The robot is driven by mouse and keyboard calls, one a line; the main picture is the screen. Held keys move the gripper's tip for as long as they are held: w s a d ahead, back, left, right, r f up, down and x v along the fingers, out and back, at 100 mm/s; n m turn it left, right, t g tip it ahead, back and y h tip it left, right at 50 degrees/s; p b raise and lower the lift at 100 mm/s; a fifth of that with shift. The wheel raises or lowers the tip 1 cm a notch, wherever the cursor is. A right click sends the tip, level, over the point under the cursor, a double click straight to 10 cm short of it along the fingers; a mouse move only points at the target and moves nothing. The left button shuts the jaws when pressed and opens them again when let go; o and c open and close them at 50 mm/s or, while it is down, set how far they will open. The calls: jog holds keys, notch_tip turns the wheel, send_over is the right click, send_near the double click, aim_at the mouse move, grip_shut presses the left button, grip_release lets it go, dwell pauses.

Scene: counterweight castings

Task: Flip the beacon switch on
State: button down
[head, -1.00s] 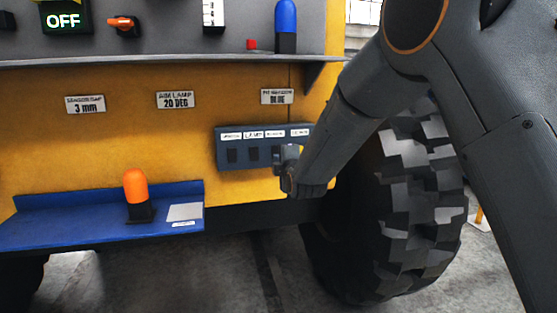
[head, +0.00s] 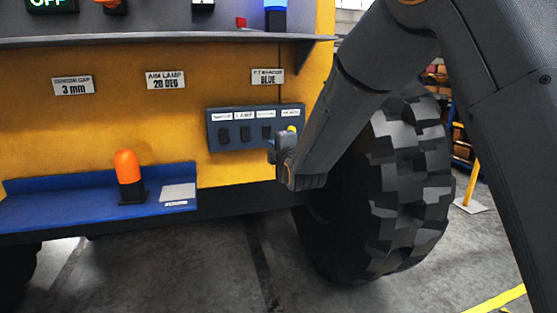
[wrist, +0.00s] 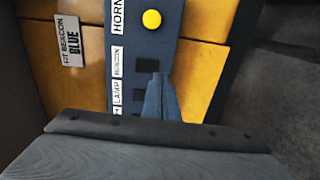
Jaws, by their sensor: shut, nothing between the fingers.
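The dark switch panel (head: 214,132) is on the yellow machine side, with a row of labelled controls. In the wrist view, the black beacon switch (wrist: 148,65) sits beside the BEACON label, between the yellow horn button (wrist: 152,19) and the lamp switch (wrist: 139,95). My gripper (head: 277,150) is shut and empty at the panel's lower right edge. In the wrist view its fingertips (wrist: 158,80) are just by the beacon switch and hide part of its edge; contact cannot be told. The blue beacon (head: 275,18) on the shelf above glows bright.
A grey shelf (head: 150,41) juts out above the panel. A blue ledge (head: 60,211) at lower left carries an orange lamp (head: 128,167). A big tyre (head: 400,180) stands right behind my arm. The floor below is clear.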

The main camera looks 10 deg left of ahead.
jog(key=f+b+v, duration=0.2)
jog(key=b+v, duration=0.1)
jog(key=v, duration=0.6)
jog(key=s+d+f+m+g+h, duration=0.3)
jog(key=d+f+m, duration=0.35)
jog(key=d, duration=0.35)
jog(key=s+d+f+m+g+h, duration=0.3)
jog(key=d+f+m, duration=0.2)
jog(key=d+f, duration=0.45)
jog(key=s+d+f+m+g+h, duration=0.1)
jog(key=s+d+f+m+g, duration=0.1)
jog(key=s+d+m, duration=0.4)
jog(key=s+d+f+m+g+h, duration=0.1)
jog(key=s+d+f+m+g, duration=0.2)
jog(key=s+d, duration=0.7)
jog(key=s+m+g, duration=0.2)
jog(key=s+m, duration=0.1)
jog(key=s, duration=0.1)
jog(key=shift+s+f+g, duration=0.15)
jog(key=shift+f+g, duration=0.15)
jog(key=shift+m, duration=0.25)
